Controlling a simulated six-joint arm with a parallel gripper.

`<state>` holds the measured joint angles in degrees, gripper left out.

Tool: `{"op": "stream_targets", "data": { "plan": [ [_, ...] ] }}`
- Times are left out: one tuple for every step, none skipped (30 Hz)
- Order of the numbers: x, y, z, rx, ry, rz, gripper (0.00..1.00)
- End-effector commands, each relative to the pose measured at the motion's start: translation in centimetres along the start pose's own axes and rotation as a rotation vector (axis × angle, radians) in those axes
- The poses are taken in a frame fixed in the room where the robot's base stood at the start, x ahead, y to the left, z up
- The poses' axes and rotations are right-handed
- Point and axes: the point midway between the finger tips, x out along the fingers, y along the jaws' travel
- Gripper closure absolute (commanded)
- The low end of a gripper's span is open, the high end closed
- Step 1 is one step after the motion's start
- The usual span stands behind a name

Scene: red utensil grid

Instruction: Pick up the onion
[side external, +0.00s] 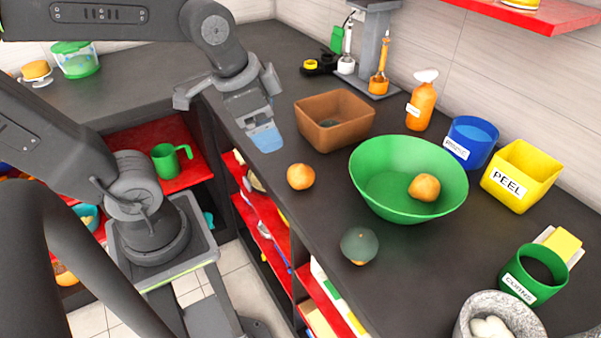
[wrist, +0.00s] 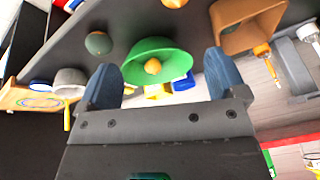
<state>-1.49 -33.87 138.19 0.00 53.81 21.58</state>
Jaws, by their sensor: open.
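A round orange-brown onion-like item (side external: 301,176) rests on the dark counter, left of the green bowl (side external: 375,165). It also shows, cut off, at the top edge of the wrist view (wrist: 174,3). A second, similar orange-brown item (side external: 424,187) lies inside the bowl, and shows in the wrist view (wrist: 152,67). I cannot tell for sure which is the onion. My gripper (side external: 265,138) is open and empty, with blue fingers, above the counter's left edge, up and left of the loose item. In the wrist view its fingers (wrist: 163,80) are spread wide.
A dark green round vegetable (side external: 359,245) sits in front of the bowl. A brown box (side external: 335,137) stands behind the loose item. An orange bottle (side external: 421,105), blue container (side external: 471,140), yellow PEEL bin (side external: 521,175) and green cup (side external: 534,275) stand around the bowl.

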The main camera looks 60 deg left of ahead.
Motion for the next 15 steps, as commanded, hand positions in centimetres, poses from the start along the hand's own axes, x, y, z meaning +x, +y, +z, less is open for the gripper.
{"op": "stream_targets", "data": {
  "plan": [
    [0.7, -0.5, -0.6, 0.104, -0.041, 0.015, 0.1],
    [1.0, -0.8, -0.9, 0.175, -0.063, 0.026, 0.1],
    [1.5, -1.2, -1.4, 0.27, -0.088, 0.041, 0.1],
    [1.9, -1.5, -1.8, 0.342, -0.106, 0.056, 0.1],
    [2.3, -1.7, -2.0, 0.413, -0.124, 0.072, 0.1],
    [2.8, -2.1, -2.5, 0.508, -0.146, 0.096, 0.1],
    [3.3, -2.4, -2.7, 0.578, -0.16, 0.115, 0.1],
    [3.7, -2.7, -3.0, 0.646, -0.174, 0.135, 0.1],
    [4.3, -3.1, -3.4, 0.734, -0.189, 0.163, 0.1],
    [4.8, -3.3, -3.6, 0.798, -0.198, 0.184, 0.1],
    [5.2, -3.6, -3.8, 0.857, -0.205, 0.204, 0.1],
    [5.7, -3.9, -4.0, 0.928, -0.214, 0.232, 0.1],
    [6.1, -4.1, -4.1, 0.977, -0.218, 0.25, 0.1],
    [6.4, -4.2, -4.3, 1.021, -0.221, 0.268, 0.1],
    [6.8, -4.5, -4.4, 1.072, -0.223, 0.287, 0.1]
  ]
}}
